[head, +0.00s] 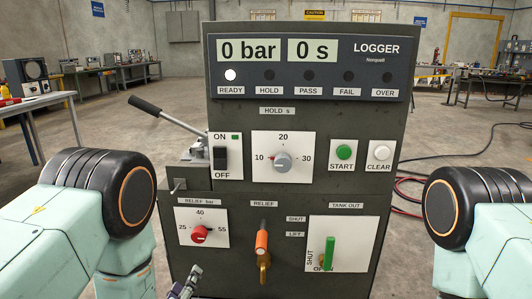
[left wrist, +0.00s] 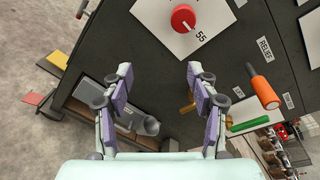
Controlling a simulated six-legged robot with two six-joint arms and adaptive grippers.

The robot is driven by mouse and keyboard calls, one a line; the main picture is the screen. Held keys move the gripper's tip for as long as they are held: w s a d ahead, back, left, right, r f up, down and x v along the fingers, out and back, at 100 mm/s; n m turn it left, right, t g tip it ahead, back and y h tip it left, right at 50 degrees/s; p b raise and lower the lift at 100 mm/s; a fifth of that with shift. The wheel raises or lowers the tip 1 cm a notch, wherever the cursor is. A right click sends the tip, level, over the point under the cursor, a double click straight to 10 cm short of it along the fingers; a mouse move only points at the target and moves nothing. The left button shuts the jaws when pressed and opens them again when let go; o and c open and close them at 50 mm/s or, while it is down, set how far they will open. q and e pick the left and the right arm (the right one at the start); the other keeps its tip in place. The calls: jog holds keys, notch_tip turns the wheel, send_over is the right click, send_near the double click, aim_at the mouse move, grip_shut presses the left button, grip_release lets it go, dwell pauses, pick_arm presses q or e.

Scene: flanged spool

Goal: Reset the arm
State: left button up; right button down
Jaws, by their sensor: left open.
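My left gripper (head: 187,286) is low in the head view, in front of the lower left of the dark test panel (head: 300,110). In the left wrist view its two purple-padded jaws (left wrist: 158,84) stand wide apart with nothing between them. The red relief knob (head: 199,234) is above it; it also shows in the left wrist view (left wrist: 183,18). The orange relief lever (head: 262,240) is to its right, apart from it. My right gripper is outside both views.
The display (head: 250,51) reads 0 bar and 0 s, with the READY lamp (head: 230,75) lit. A black-handled lever (head: 150,107) sticks out left. A green tank-out handle (head: 329,254), a grey hold knob (head: 283,161), START (head: 343,152) and CLEAR (head: 381,153) buttons are on the panel.

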pick_arm(q)
jog(key=s+a+f+n+g, duration=0.2)
jog(key=s+f+n+g, duration=0.6)
jog(key=s+f+n, duration=0.65)
jog(key=s+a+n+g+p, duration=0.1)
jog(key=s+n+g, duration=0.7)
jog(key=s+n, duration=0.5)
jog(key=s, duration=0.7)
jog(key=shift+s+a+r, duration=0.15)
jog(key=shift+s+r, duration=0.1)
jog(key=shift+s, duration=0.15)
